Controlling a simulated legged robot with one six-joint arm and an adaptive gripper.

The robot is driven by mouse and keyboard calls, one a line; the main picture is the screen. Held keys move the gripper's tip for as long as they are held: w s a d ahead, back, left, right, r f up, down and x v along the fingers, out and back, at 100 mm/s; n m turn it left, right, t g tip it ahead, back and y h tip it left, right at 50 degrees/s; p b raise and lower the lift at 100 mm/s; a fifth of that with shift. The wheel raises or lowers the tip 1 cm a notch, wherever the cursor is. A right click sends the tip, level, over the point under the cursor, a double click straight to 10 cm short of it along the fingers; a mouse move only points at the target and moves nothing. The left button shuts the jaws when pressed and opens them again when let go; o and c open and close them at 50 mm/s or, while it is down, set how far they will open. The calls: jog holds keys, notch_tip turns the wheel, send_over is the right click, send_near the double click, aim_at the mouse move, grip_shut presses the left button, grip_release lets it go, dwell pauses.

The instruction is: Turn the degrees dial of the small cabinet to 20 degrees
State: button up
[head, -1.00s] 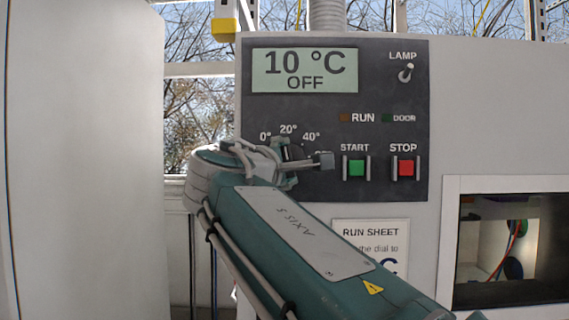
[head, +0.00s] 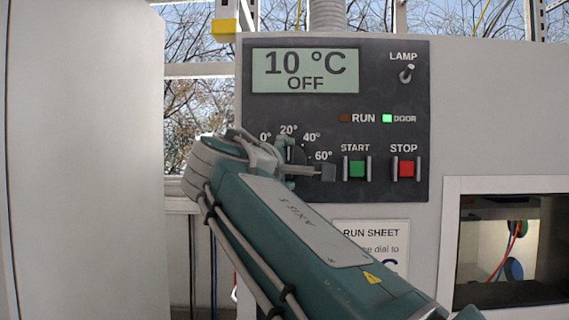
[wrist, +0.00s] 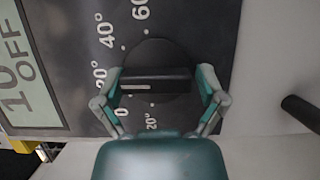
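The degrees dial (wrist: 157,83) is a dark round knob with a raised bar; a pale mark lies at the bar's left end in the wrist view, pointing between the 0 and 20° labels. In the head view the dial (head: 297,154) is partly hidden by my gripper (head: 291,163). In the wrist view my gripper (wrist: 160,92) is open, with one finger beyond each end of the bar. The left finger is close to the bar; contact cannot be told. The display (head: 305,71) on the small cabinet (head: 500,110) reads 10 °C OFF.
The green START button (head: 357,169), red STOP button (head: 406,169) and LAMP switch (head: 407,73) are right of the dial. The DOOR light (head: 387,118) is lit green; RUN is dim. A run sheet (head: 375,245), partly covered by my arm, hangs below. A pale panel (head: 85,160) stands at left.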

dwell(0.3)
jog(key=shift+s+a, duration=0.1)
jog(key=v, duration=1.1)
jog(key=shift+s, duration=0.35)
